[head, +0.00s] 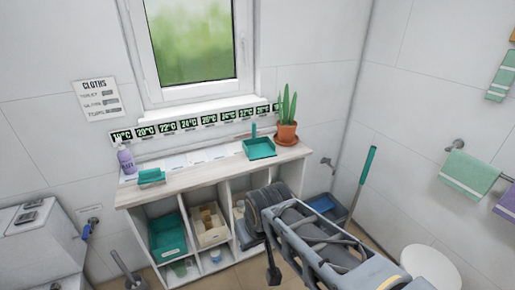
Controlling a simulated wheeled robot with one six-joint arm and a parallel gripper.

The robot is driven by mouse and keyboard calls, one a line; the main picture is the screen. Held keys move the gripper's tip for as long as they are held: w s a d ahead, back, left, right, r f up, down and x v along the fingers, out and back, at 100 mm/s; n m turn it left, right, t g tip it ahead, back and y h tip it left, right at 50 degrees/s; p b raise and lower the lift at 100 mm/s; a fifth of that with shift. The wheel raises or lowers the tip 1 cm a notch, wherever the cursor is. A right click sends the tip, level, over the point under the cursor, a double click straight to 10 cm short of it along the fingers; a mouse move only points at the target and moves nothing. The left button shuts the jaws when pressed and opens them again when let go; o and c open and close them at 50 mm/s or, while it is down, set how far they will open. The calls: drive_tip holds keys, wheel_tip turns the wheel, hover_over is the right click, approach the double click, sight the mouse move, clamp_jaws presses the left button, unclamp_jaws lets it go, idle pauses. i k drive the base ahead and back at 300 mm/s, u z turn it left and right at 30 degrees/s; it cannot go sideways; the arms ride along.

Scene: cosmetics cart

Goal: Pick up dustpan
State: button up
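A teal dustpan (260,148) lies on the pale wooden top of the shelf unit, left of the potted plant, with its short handle pointing up and away toward the wall. My arm reaches in from the lower right. My gripper (262,222) is at the arm's far left end, in front of the shelf unit and lower in the picture than the dustpan, apart from it. Its fingers are seen poorly, so I cannot tell whether they are open or shut. Nothing held shows.
A potted plant (286,131) stands right of the dustpan. A purple bottle (126,160) and a teal block (151,176) stand at the left of the shelf top (200,167). A teal-handled tool (367,167) leans right, beside a blue bin (326,206). The middle of the shelf top is mostly clear.

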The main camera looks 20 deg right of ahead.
sight(255, 148)
drive_tip(key=k, duration=0.55)
drive_tip(key=z, duration=0.65)
drive_tip(key=i, duration=1.55)
drive_tip(key=u, duration=0.95)
drive_tip(key=i, duration=0.6)
drive_tip(key=u, duration=0.45)
